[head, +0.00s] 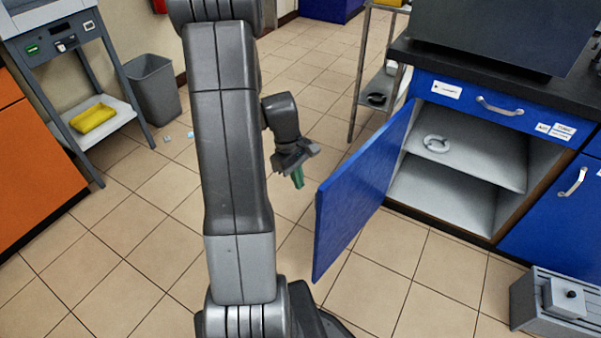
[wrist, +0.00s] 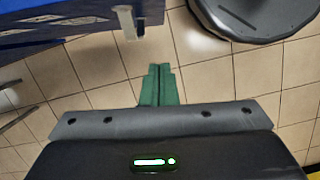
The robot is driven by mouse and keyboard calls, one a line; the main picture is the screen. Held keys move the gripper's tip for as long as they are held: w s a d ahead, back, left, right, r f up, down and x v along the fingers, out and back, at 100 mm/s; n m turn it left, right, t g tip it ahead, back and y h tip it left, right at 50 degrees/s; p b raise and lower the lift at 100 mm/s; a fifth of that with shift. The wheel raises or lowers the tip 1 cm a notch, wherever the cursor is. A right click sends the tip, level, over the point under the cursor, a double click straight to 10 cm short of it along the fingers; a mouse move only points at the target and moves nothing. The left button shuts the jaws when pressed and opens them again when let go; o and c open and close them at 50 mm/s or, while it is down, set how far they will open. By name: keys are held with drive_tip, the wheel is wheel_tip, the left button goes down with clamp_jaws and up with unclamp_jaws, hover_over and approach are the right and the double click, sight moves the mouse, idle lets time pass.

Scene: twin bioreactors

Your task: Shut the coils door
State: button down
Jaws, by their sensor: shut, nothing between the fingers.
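The blue coils door (head: 362,195) stands wide open, swung out from the front of the blue cabinet. Its hinge side is by the left of the opening and its free edge points toward me. My gripper (head: 298,178) has green fingers pressed together, empty, just left of the door and apart from it in the head view. In the wrist view my gripper (wrist: 158,86) points at the floor, with the blue door (wrist: 75,33) at the upper left. A pale handle (wrist: 128,22) shows on it. The door's outer face is mostly hidden in the head view.
The open cabinet has a shelf (head: 470,165) with a white ring (head: 436,144). A grey box-like device (head: 562,300) sits on the floor at lower right. A metal cart (head: 358,85) stands behind the door. Tiled floor left of the door is largely clear.

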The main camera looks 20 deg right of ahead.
drive_tip(key=s+d+f+b, duration=0.1)
drive_tip(key=s+d+f, duration=0.1)
drive_tip(key=s+f, duration=0.2)
drive_tip(key=shift+s+d+f+b, duration=0.25)
drive_tip(key=shift+d+f+b, duration=0.05)
drive_tip(key=shift+d+f, duration=0.1)
